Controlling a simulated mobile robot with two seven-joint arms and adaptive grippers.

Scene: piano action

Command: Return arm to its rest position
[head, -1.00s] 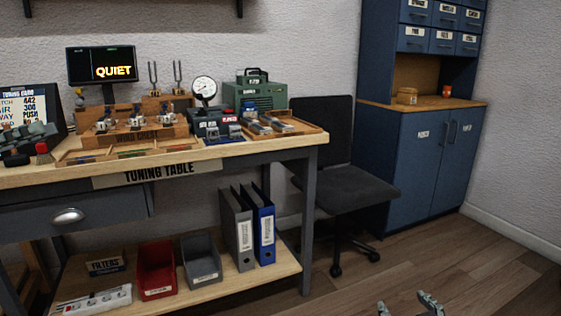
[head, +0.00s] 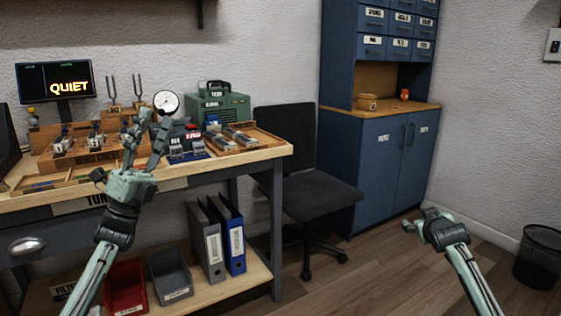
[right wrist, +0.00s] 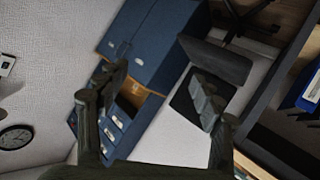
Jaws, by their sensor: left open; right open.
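My left gripper (head: 146,140) is in the head view, raised in front of the tuning table (head: 230,161), with its fingers apart and nothing between them. It hides part of the wooden rack on the table. My right gripper (head: 427,221) is at the lower right of the head view, over the floor and in front of the blue cabinet. In the right wrist view its two fingers (right wrist: 152,97) are spread wide, with nothing between them.
A black office chair (head: 309,194) stands at the table's right end. The blue cabinet (head: 378,165) stands behind it, and a black waste bin (head: 541,257) is at the far right. Binders (head: 235,240) and bins stand on the lower shelf. The floor between is clear.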

